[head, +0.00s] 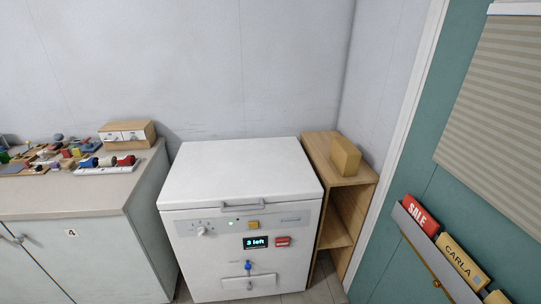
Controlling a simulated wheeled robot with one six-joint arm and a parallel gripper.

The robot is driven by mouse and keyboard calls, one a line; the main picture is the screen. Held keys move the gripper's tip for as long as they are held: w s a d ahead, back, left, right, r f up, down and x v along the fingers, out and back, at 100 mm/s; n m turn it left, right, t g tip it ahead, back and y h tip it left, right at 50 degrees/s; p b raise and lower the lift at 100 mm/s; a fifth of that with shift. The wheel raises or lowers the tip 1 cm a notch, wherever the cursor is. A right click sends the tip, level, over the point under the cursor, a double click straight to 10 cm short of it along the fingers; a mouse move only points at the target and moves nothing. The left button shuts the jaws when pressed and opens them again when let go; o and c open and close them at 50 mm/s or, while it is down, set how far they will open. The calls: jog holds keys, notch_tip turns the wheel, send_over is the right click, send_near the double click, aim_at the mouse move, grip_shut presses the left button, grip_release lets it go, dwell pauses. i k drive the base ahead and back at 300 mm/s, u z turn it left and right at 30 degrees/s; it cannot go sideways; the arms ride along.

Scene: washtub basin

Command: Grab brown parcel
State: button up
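A brown parcel (346,157), box-shaped, sits on top of a narrow wooden shelf unit (318,150) in the head view, right of the middle. It stands near the wall corner, and nothing covers it. My gripper is not in view.
A white lidded appliance (240,172), lid shut, stands left of the shelf; its display reads "3 left". A counter (90,200) at left holds several small items and a small wooden drawer box (128,134). A teal door (400,260) with a sign rack is at right.

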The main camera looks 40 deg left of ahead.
aim_at(344, 154)
jog(key=u, duration=1.25)
jog(key=i, duration=1.65)
